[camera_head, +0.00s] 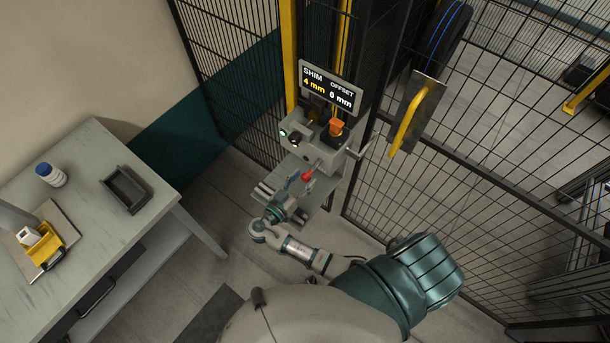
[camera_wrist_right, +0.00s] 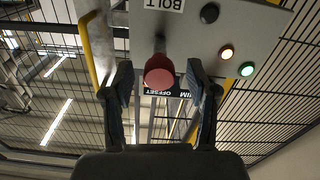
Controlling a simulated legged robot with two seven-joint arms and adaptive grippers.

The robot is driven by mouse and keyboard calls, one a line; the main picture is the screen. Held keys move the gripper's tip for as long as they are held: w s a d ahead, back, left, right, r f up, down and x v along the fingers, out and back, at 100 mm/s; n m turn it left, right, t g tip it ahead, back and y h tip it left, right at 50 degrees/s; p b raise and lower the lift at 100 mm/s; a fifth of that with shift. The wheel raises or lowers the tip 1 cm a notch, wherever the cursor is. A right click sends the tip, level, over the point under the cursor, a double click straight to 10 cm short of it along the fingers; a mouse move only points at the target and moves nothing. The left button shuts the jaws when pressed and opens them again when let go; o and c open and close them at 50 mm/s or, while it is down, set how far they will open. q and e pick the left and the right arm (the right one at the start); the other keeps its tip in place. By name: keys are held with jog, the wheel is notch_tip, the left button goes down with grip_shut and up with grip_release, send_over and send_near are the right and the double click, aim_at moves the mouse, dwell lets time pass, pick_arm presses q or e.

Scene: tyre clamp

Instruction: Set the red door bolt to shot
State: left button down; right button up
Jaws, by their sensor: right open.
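The red door bolt knob (camera_head: 307,175) sticks out from the front of the grey control box (camera_head: 318,152) on the fence post. In the right wrist view the round red knob (camera_wrist_right: 159,72) lies between the two fingers, below an upside-down "BOLT" label (camera_wrist_right: 164,3). My right gripper (camera_head: 298,183) is at the knob, its fingers apart on either side. In the wrist view the open right gripper (camera_wrist_right: 160,80) shows a gap beside the knob on both sides. Whether the bolt is shot cannot be told. My left gripper is not in view.
A display (camera_head: 330,88) reads SHIM 4 mm, OFFSET 0 mm. A yellow door handle (camera_head: 408,118) stands right of the box on the mesh fence. A grey shelf (camera_head: 297,187) sits under the box. A workbench (camera_head: 150,228) at left holds a tray, bottle and yellow tool.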

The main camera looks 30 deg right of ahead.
jog(key=shift+w+d, duration=0.25)
jog(key=shift+d, duration=0.4)
jog(key=shift+a, duration=0.1)
